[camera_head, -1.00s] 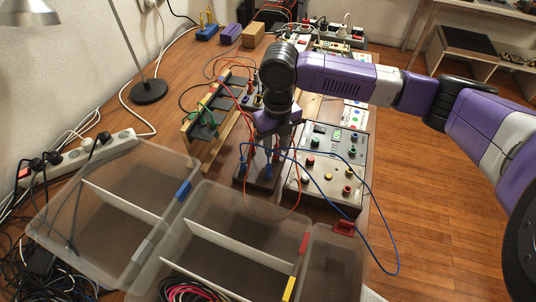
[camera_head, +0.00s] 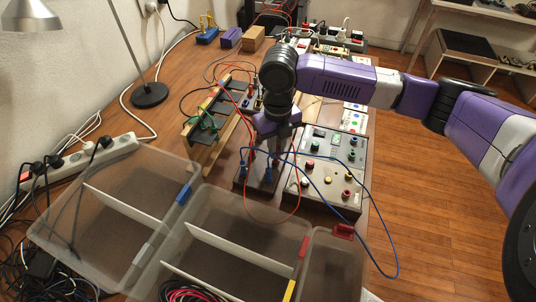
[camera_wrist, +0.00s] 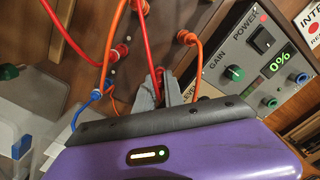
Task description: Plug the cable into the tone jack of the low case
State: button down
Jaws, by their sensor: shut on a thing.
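My gripper (camera_wrist: 162,90) is shut, its grey fingertips around the end of a red-orange cable (camera_wrist: 155,45) in the wrist view. The fingers hide most of the plug. In the head view my gripper (camera_head: 271,152) points down over a dark low case (camera_head: 256,188) with several plugs standing in it.
Clear divided bins (camera_head: 225,240) stand in front.

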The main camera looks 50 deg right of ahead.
jog(key=shift+r+p, duration=1.35)
jog(key=shift+r, duration=0.4)
